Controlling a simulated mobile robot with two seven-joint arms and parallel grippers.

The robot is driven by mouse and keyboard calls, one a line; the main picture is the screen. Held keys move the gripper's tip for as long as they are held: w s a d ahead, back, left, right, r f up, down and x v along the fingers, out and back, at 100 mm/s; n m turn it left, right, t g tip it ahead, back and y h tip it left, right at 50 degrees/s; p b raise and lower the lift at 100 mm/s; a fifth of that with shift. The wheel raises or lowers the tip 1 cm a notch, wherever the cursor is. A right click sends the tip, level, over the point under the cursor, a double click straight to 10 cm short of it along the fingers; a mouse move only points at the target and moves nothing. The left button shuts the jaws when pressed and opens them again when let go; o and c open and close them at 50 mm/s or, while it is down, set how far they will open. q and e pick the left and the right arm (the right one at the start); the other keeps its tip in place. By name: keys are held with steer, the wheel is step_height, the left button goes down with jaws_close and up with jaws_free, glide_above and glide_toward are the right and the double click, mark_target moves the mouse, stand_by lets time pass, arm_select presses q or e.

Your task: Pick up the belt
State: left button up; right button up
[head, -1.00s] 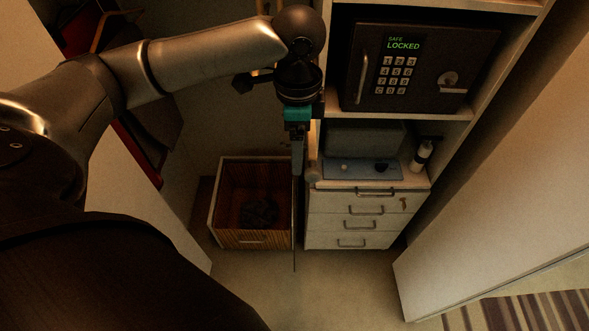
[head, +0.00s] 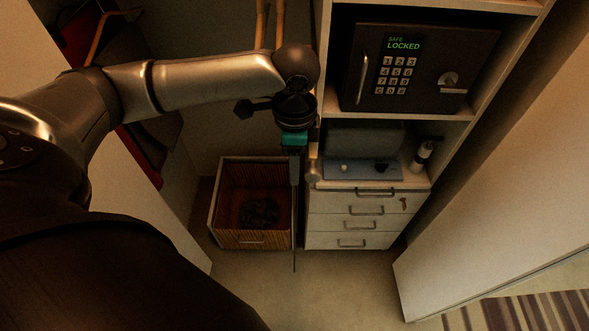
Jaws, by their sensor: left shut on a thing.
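My left gripper (head: 294,152) points down in front of the gap between the wooden box and the drawer unit. Its fingers are small and dark here. It is shut on a long, dark, narrow strip, which looks like the belt (head: 295,172). The strip hangs straight down, nearly edge-on, and thins to a line beside the box's right wall. I cannot tell whether its lower end touches the floor. My right gripper is not in view.
An open wooden box (head: 252,239) on the floor holds a dark coiled heap (head: 259,213). A drawer unit (head: 330,225) stands right of it, with a blue tray (head: 345,171) and a bottle (head: 422,156) on top. A locked safe (head: 425,70) sits above. The front floor is clear.

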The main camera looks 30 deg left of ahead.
arm_select(q)
jaws_close()
stand_by(0.6)
